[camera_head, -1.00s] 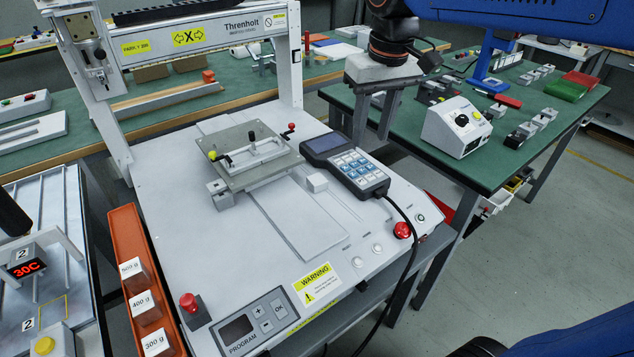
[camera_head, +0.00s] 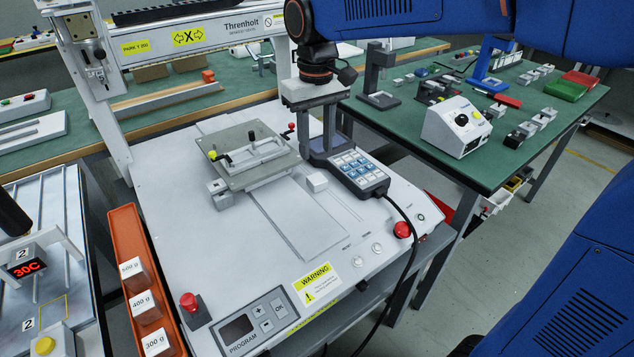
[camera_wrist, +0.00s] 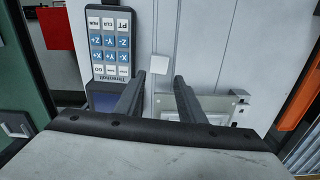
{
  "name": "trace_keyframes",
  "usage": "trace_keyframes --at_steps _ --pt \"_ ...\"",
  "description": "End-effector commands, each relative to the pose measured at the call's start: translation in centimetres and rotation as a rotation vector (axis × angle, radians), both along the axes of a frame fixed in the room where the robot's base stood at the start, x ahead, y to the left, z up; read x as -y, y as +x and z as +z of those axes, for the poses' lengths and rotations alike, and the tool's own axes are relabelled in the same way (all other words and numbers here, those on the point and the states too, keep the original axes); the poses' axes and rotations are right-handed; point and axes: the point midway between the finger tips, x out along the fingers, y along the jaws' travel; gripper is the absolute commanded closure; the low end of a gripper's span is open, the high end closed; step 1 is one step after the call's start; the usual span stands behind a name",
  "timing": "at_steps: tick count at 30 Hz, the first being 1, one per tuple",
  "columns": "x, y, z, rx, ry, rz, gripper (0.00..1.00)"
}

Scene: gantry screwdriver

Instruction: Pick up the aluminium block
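The aluminium block, a small pale cube (camera_head: 317,182), stands on the light machine bed between the keypad pendant and the fixture plate. In the wrist view the block (camera_wrist: 159,64) shows just beyond and between the two fingertips, with no finger touching it. My gripper (camera_head: 317,153) points down, open and empty, above and behind the block in the head view. The open fingers also show in the wrist view (camera_wrist: 160,82). The block is unobstructed in both views.
The fixture plate (camera_head: 235,175) with clamps lies on the other side. A red knob (camera_head: 402,230) and the gantry beam (camera_head: 215,35) rise nearby.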

Motion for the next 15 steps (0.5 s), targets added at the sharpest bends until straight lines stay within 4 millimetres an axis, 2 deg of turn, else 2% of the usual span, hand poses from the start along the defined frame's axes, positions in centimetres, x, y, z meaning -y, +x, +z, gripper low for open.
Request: trace_keyframes --at_steps 3,6,15 --pt "0.1 -0.1 -2.1 -0.003 -0.001 0.0 0.64" --pt "0.0 0.0 -3.3 -0.002 -0.001 0.0 0.64" --pt "0.1 0.0 -5.3 -0.002 -0.001 0.0 0.64"
